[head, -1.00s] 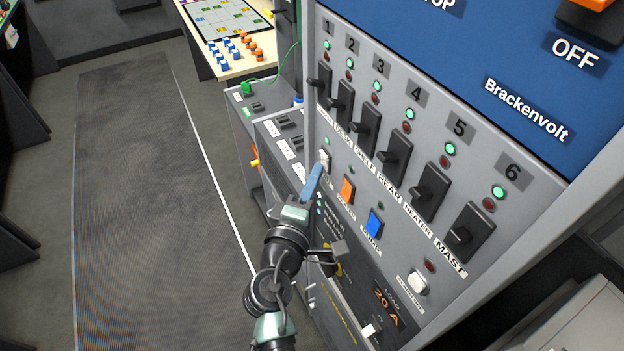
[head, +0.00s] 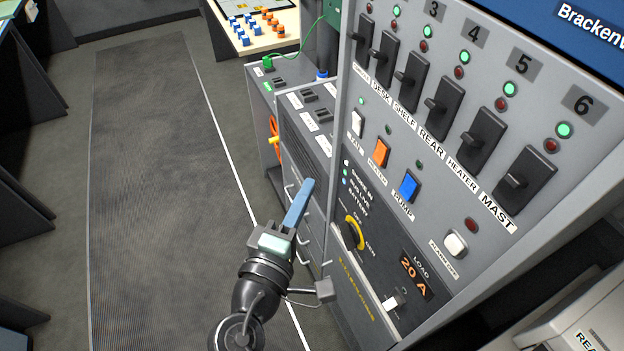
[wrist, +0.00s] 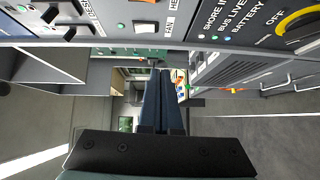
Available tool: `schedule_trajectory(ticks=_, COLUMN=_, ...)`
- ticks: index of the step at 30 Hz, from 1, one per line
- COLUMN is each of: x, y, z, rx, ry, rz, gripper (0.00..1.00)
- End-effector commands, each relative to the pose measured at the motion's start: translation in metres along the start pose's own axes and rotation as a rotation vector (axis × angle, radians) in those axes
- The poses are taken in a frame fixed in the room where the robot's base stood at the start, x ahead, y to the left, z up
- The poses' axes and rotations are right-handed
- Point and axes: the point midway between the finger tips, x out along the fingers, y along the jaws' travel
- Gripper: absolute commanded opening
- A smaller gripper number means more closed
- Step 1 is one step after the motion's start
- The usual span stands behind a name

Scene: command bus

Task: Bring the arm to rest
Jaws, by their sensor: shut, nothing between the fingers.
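My gripper (head: 306,187) is shut and empty, its blue fingers together, in the lower middle of the head view. It stands in front of the grey switch panel (head: 345,215), apart from the rocker switches. In the wrist view the closed fingers (wrist: 163,100) point away down the aisle. The panel runs along the top of that view, with a white rocker (wrist: 146,27) near the upper middle.
The panel carries several black breakers (head: 444,107) with green lamps, an orange rocker (head: 381,152), a blue rocker (head: 409,186) and a yellow-ringed knob (head: 351,233). Grey drawers (head: 312,215) stand behind my gripper. The floor mat (head: 150,180) at left is clear.

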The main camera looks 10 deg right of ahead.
Motion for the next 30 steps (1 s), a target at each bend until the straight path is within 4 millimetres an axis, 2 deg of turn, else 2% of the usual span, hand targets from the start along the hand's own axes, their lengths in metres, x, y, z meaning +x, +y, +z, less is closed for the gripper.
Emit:
schedule_trajectory(ticks=17, x=-0.002, y=0.001, z=0.0, rx=0.002, ry=-0.001, rz=0.001, gripper=0.0)
schedule_trajectory(ticks=20, x=0.002, y=0.012, z=-0.003, rx=0.054, ry=0.008, rz=0.008, gripper=0.0)
schedule_trajectory(ticks=23, x=0.012, y=0.048, z=-0.014, rx=0.217, ry=0.045, rz=0.03, gripper=0.0)
schedule_trajectory(ticks=26, x=0.021, y=0.112, z=-0.031, rx=0.49, ry=0.134, rz=0.065, gripper=0.0)
schedule_trajectory(ticks=30, x=0.013, y=0.218, z=-0.05, rx=0.891, ry=0.333, rz=0.122, gripper=0.0)
